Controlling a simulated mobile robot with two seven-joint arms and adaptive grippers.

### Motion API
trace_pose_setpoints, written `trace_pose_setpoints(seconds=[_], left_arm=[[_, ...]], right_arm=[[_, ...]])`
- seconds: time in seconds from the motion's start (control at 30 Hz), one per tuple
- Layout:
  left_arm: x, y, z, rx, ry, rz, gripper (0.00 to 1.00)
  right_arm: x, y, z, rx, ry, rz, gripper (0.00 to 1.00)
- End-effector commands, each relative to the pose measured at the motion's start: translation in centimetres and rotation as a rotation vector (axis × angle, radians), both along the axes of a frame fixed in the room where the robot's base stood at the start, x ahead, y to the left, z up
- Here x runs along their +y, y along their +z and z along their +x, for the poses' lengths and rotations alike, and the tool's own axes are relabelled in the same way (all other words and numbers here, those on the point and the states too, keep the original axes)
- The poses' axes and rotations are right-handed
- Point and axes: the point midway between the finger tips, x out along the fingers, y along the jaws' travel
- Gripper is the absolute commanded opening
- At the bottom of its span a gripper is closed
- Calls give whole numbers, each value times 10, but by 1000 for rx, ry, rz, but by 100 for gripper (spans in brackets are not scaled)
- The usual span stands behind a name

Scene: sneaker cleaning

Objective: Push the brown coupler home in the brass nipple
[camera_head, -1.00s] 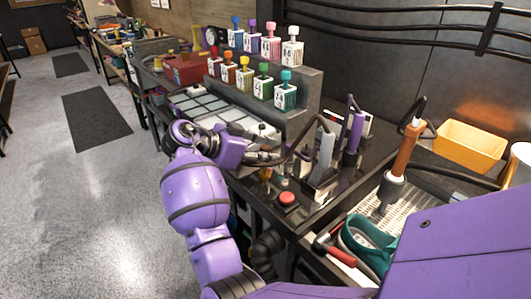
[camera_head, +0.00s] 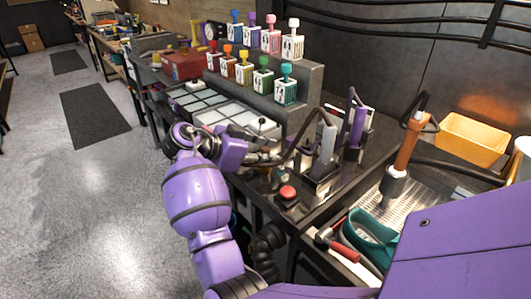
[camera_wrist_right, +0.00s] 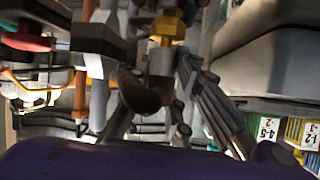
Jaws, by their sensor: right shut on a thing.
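My right gripper (camera_head: 268,158) is at the front edge of the dark bench, left of the grey upright tool. In the right wrist view the gripper (camera_wrist_right: 156,78) is shut on the brown coupler (camera_wrist_right: 140,92), a dark, rounded piece between the fingers. The brass nipple (camera_wrist_right: 166,28) shows as a gold fitting just beyond it, with a grey metal collar (camera_wrist_right: 161,62) between. The coupler appears close to in line with the nipple. I cannot tell how deep it sits. In the head view the gripper hides the joint. My left gripper is not in view.
A red button (camera_head: 287,193) sits just in front of the gripper. A grey upright tool (camera_head: 326,150) with a dark hose stands to the right, near a purple tool (camera_head: 357,128). Numbered blocks (camera_head: 285,92) stand on the grey step behind. Open floor lies left.

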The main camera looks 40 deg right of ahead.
Motion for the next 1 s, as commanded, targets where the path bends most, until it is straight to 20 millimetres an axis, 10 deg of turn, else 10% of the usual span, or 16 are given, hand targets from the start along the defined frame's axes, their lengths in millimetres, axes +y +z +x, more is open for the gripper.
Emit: trace_pose_setpoints(seconds=[0.17,0.2,0.33,0.73,1.0], left_arm=[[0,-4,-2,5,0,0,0],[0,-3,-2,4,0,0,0],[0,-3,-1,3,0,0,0],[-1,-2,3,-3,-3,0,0],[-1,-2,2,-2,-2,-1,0]], right_arm=[[0,-6,0,1,0,0,0],[0,-5,0,1,0,0,23],[0,-5,0,1,1,1,40],[6,-2,1,-1,2,1,41],[50,23,6,-3,3,1,41]])
